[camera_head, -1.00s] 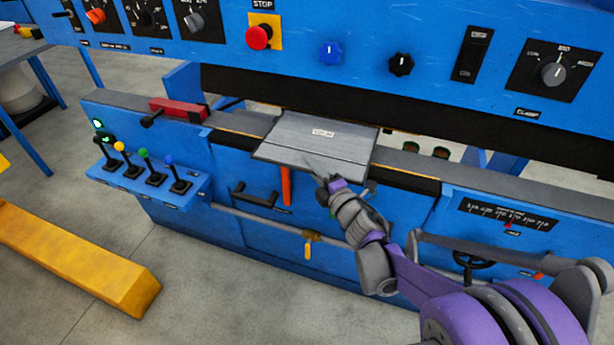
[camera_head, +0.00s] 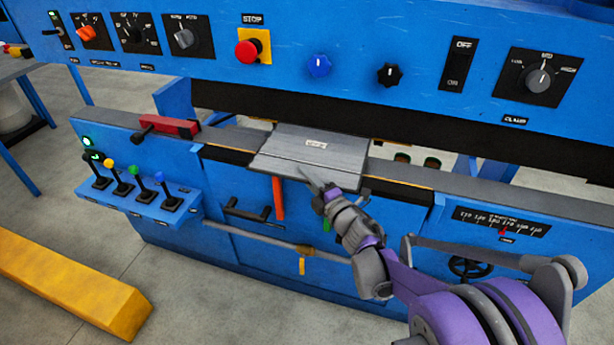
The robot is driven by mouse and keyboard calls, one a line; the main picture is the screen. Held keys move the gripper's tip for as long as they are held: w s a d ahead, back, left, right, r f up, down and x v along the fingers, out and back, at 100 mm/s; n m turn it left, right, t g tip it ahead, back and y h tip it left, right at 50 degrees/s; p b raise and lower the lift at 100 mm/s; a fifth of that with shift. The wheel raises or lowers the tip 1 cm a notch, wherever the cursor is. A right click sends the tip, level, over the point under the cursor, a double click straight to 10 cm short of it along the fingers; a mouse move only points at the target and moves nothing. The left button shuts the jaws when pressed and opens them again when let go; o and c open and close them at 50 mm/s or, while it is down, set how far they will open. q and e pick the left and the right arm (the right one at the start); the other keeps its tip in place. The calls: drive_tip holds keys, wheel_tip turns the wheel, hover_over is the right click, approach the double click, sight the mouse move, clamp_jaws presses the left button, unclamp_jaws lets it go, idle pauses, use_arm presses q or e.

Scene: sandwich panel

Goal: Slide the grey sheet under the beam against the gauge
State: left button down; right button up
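The grey sheet (camera_head: 330,160) lies flat on the bed of the blue machine, with a small white label near its far part. Its far edge is at the dark strip under the beam (camera_head: 400,118), and its near part sticks out over the front edge. My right gripper (camera_head: 312,182) is at the sheet's near edge, with a thin fingertip over or against it. I cannot tell whether it grips the sheet or only touches it. A gauge behind the beam is not visible. My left gripper is out of view.
A red clamp-like block (camera_head: 168,126) sits on the bed left of the sheet. Several coloured levers (camera_head: 145,195) stand on a shelf at left. A scale with a red pointer (camera_head: 503,222) is on the front right. A yellow beam (camera_head: 75,285) lies on the floor.

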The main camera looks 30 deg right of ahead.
drive_tip(key=o, duration=0.3)
drive_tip(key=shift+s+d+f, duration=0.1)
drive_tip(key=shift+f, duration=0.25)
drive_tip(key=shift+o, duration=0.2)
drive_tip(key=shift+s, duration=0.65)
drive_tip(key=s+p, duration=0.2)
drive_tip(key=s, duration=0.7)
drive_tip(key=shift+s+r, duration=0.2)
drive_tip(key=shift+r, duration=0.05)
